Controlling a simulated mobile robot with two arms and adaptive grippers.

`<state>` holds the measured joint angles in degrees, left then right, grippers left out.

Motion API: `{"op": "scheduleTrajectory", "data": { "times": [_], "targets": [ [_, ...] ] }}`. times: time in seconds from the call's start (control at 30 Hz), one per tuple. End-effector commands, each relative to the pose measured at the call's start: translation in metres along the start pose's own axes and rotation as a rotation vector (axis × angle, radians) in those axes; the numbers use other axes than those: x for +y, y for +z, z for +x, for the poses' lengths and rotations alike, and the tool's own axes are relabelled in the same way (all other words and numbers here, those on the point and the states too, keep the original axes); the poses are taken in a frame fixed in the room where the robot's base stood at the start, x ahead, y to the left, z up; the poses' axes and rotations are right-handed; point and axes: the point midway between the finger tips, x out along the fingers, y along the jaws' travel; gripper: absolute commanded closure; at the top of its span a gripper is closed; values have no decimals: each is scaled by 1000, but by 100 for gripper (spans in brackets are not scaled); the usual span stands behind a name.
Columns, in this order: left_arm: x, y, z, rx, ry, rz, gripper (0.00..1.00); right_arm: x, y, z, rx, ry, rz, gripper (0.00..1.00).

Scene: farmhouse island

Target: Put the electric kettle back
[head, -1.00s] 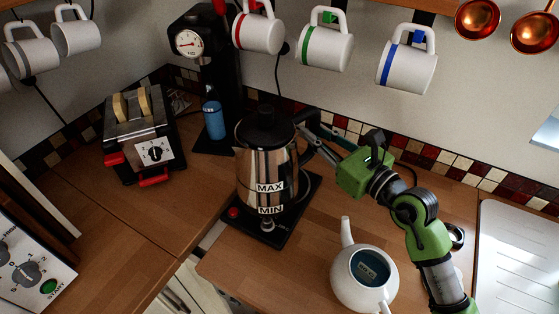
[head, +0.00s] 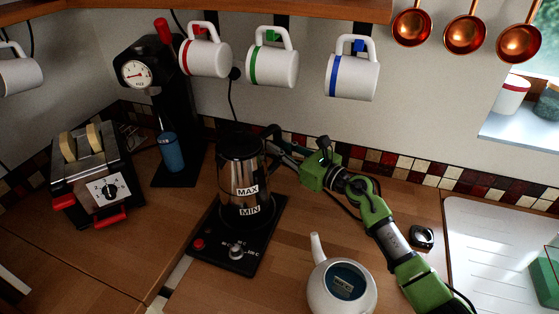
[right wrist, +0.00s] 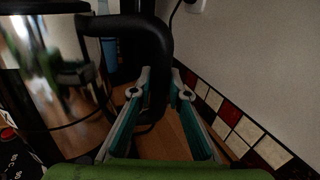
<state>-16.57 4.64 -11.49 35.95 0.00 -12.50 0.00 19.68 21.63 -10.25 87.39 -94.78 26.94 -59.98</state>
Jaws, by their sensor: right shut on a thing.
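The electric kettle (head: 240,178) is shiny chrome with a black lid, a black handle and MAX and MIN marks. It stands upright over the back part of its black base (head: 218,254), which has a red button and a knob at the front. I cannot tell whether the kettle's bottom is fully seated on the base. My right gripper (head: 278,143) is shut on the black handle on the kettle's right side. In the right wrist view the handle (right wrist: 158,50) runs down between the two fingers (right wrist: 160,92). My left gripper is not in view.
A white teapot (head: 341,290) stands in front, below my right arm. A toaster (head: 95,185) and a black machine with a gauge (head: 140,72) are on the left. Mugs (head: 271,66) hang above the kettle. A white draining board (head: 490,245) is at right.

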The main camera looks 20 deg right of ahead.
Motion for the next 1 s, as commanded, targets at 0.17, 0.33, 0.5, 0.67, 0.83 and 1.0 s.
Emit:
{"op": "scheduleTrajectory", "data": {
  "times": [0.17, 0.33, 0.5, 0.67, 0.83, 1.0],
  "targets": [
    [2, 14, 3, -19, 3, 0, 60, -5, -4, 5, -8, -1, 5, 100],
    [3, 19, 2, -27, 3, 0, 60, -6, -23, 7, -7, 0, 9, 100],
    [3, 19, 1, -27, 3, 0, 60, -6, -36, 7, -7, 0, 5, 100],
    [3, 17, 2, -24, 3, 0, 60, -6, -37, 7, -7, 1, 3, 100],
    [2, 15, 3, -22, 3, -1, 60, -6, -39, 7, -7, 1, 3, 100],
    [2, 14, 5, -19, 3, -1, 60, -6, -43, 6, -1, 1, 0, 67]
  ]
}}
